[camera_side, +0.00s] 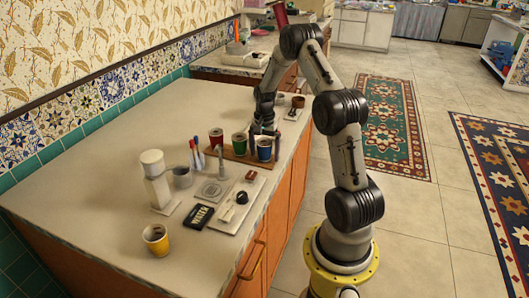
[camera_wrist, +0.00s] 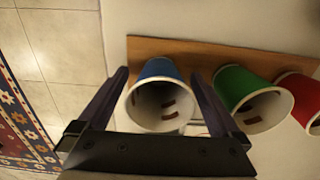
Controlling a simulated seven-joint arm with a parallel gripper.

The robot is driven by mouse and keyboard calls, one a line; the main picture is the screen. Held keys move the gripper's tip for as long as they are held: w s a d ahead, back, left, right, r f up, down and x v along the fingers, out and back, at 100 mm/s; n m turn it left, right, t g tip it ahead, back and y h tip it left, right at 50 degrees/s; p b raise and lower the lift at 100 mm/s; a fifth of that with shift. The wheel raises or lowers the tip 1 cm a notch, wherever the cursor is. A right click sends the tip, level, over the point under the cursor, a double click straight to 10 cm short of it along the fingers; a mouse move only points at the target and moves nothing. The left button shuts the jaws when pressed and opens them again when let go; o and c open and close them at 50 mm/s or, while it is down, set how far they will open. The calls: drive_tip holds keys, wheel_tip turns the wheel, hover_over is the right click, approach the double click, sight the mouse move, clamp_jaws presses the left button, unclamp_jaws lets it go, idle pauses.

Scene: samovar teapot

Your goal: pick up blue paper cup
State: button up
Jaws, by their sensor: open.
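The blue paper cup (camera_side: 264,149) stands upright at the right end of a row of cups on a wooden board. In the wrist view the blue cup (camera_wrist: 157,70) has its open mouth toward the camera and looks empty apart from small brown marks inside. My gripper (camera_side: 264,134) is over the blue cup in the side view. In the wrist view my gripper (camera_wrist: 160,76) is open, with one dark finger on each side of the blue cup. Whether either finger touches the cup I cannot tell.
A green cup (camera_wrist: 239,84) stands close beside my right finger, with a red cup (camera_wrist: 295,90) beyond it. The wooden board (camera_side: 228,156) lies under them.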

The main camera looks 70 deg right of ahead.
drive_tip(key=shift+c, duration=0.3)
drive_tip(key=c, duration=0.8)
